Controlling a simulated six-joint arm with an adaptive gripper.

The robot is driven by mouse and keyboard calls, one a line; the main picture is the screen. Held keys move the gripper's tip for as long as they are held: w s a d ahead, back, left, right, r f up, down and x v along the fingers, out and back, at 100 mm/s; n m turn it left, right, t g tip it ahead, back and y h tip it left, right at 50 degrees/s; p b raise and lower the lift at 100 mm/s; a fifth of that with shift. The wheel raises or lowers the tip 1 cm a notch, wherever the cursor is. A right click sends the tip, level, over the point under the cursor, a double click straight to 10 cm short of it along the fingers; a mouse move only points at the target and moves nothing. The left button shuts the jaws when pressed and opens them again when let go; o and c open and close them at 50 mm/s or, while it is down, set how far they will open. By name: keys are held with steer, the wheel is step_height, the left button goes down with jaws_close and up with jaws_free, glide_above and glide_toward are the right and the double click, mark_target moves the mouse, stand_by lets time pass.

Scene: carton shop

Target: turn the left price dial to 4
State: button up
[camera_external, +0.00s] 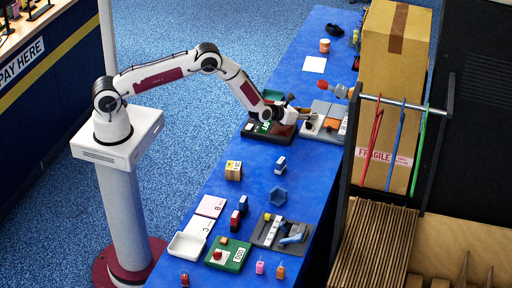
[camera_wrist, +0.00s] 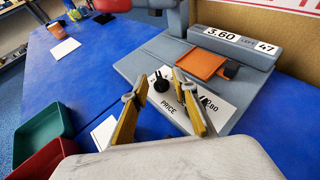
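A grey price machine (camera_wrist: 140,68) fills the middle of the wrist view, with a display (camera_wrist: 240,42) reading "3.60 LEFT 47". On its white plate marked PRICE (camera_wrist: 166,112) stands a black dial knob (camera_wrist: 160,84), upright. My gripper (camera_wrist: 163,110) is open, its two yellowish fingers apart, with the knob seen beyond the gap between their tips. Nothing is held. The right finger covers part of the plate and some print; the dial's setting cannot be read. In the external view the machine (camera_external: 341,116) is at the blue table's right edge, and my gripper (camera_external: 306,122) is low over its left part.
An orange square pad (camera_wrist: 201,64) lies on the machine. Green and red trays (camera_wrist: 40,132) are left of it in the wrist view. A tall carton (camera_external: 395,75) stands behind the machine. Several small boxes and a second grey device (camera_external: 268,231) lie nearer on the table.

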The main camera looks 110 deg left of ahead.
steer(key=shift+v, duration=5.8)
steer(key=shift+w, duration=0.1)
steer(key=shift+c, duration=0.5)
steer(key=shift+w+d+f, duration=0.15)
steer(key=shift+d+f, duration=0.05)
steer(key=shift+f, duration=0.15)
steer(key=shift+w+a+f, duration=0.15)
steer(key=shift+w, duration=0.15)
steer(key=w+a, duration=0.1)
steer(key=w+a+n+g, duration=0.1)
steer(key=shift+w+a+f+y, duration=0.2)
steer(key=shift+w+f+y, duration=0.1)
steer(key=shift+f+y, duration=0.1)
steer(key=shift+w+a+r+n+g, duration=0.1)
steer(key=shift+a+r+n+g, duration=0.05)
steer(key=shift+a+n+g, duration=0.2)
steer(key=shift+a, duration=0.15)
steer(key=shift+x, duration=3.8)
